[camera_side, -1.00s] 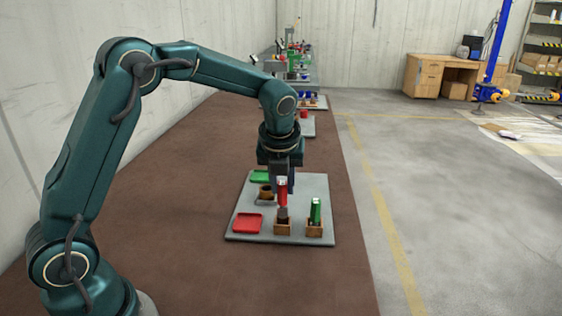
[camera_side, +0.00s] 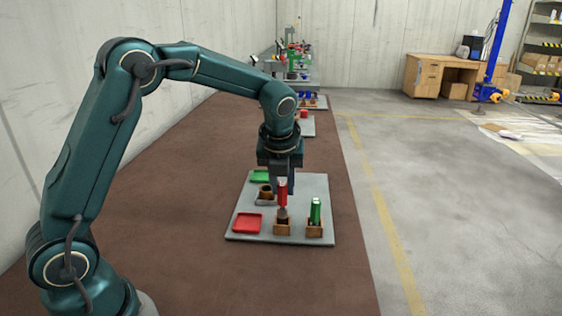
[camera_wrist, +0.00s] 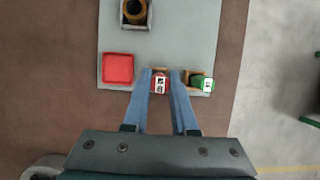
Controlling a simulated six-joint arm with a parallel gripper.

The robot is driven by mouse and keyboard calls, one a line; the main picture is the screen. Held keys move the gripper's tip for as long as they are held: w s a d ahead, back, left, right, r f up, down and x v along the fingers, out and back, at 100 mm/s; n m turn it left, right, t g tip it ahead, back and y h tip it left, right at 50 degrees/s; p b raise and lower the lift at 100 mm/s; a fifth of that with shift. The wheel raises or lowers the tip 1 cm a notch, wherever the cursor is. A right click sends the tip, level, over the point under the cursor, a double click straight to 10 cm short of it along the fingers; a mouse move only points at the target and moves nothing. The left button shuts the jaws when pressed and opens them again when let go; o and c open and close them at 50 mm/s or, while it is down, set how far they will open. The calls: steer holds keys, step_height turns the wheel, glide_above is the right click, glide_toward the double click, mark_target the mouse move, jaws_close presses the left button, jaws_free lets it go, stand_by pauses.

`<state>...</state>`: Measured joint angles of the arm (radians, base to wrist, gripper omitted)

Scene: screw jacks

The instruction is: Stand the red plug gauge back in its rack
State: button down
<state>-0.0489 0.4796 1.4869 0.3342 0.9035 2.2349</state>
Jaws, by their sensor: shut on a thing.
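The red plug gauge (camera_side: 283,190) stands upright between the fingers of my gripper (camera_side: 283,182), which is shut on it. Its grey lower end is directly over or just in the mouth of the left wooden rack (camera_side: 283,228); I cannot tell how deep. In the wrist view the red gauge (camera_wrist: 160,84) shows from above, with a white marked top, between the two blue fingers (camera_wrist: 160,80). The fingers hide part of the rack there.
A green gauge (camera_side: 315,211) stands in the right wooden rack (camera_side: 315,231), close beside. A red tray (camera_side: 247,223) lies left, a green tray (camera_side: 260,176) and a brown ring-shaped part (camera_side: 265,191) behind. All are on a grey board (camera_side: 322,190).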

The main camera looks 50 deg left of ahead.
steer(key=shift+f, duration=1.9)
steer(key=c, duration=0.6)
jaws_free()
steer(key=shift+v, duration=2.55)
